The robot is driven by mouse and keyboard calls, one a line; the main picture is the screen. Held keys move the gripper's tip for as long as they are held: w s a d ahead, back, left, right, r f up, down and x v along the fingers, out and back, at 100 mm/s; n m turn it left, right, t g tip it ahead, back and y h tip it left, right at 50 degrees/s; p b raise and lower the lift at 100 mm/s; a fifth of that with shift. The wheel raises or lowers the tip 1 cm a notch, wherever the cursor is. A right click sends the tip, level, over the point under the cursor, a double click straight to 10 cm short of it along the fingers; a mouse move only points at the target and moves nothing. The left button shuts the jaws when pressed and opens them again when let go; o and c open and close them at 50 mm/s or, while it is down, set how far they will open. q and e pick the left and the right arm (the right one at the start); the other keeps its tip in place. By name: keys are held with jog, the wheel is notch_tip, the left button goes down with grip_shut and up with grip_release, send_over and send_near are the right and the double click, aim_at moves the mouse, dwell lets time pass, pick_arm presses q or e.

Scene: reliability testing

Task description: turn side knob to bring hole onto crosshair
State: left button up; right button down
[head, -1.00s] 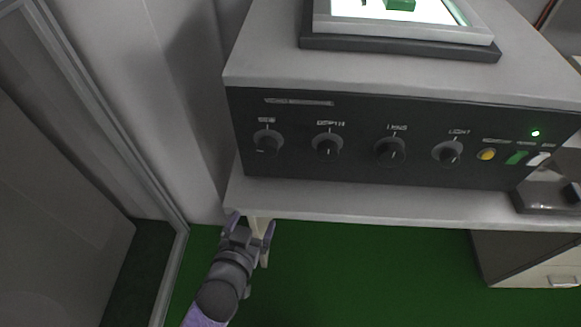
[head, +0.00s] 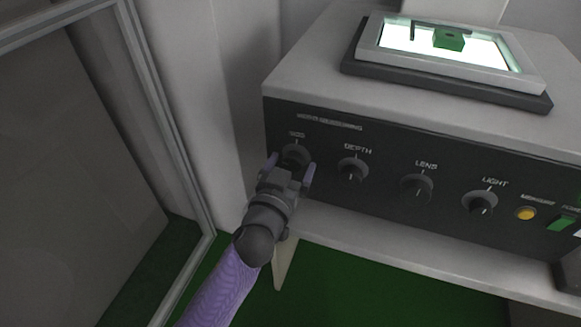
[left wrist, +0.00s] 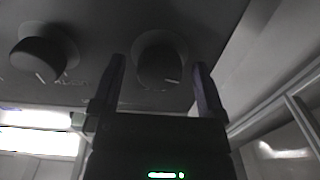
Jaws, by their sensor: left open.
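The side knob (head: 296,153) is a dark round knob at the left end of the black front panel. My left gripper (head: 291,164) is open in front of it, with one finger on each side. In the left wrist view the side knob (left wrist: 160,58) shows between the two spread fingers of my left gripper (left wrist: 158,68); I cannot tell whether they touch it. A green block (head: 449,38) with a small dark hole lies on the bright glass on top of the box. A dark line (head: 412,31) shows left of the block; I cannot make out a clear crosshair. My right gripper is not in view.
The depth knob (head: 352,168), lens knob (head: 417,188) and light knob (head: 480,202) sit to the right, then a yellow button (head: 525,213) and a green switch (head: 562,223). A light shelf (head: 400,250) juts out below the panel. A framed pane stands at the left.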

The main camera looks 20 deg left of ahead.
pick_arm(q)
jog(key=shift+c, duration=1.5)
grip_shut()
jog(key=shift+m, duration=0.9)
jog(key=shift+m+p, duration=0.4)
jog(key=shift+m, duration=0.5)
jog(key=m, duration=0.5)
jog(key=shift+p, duration=0.35)
jog(key=m, duration=0.3)
jog(key=shift+m, duration=1.8)
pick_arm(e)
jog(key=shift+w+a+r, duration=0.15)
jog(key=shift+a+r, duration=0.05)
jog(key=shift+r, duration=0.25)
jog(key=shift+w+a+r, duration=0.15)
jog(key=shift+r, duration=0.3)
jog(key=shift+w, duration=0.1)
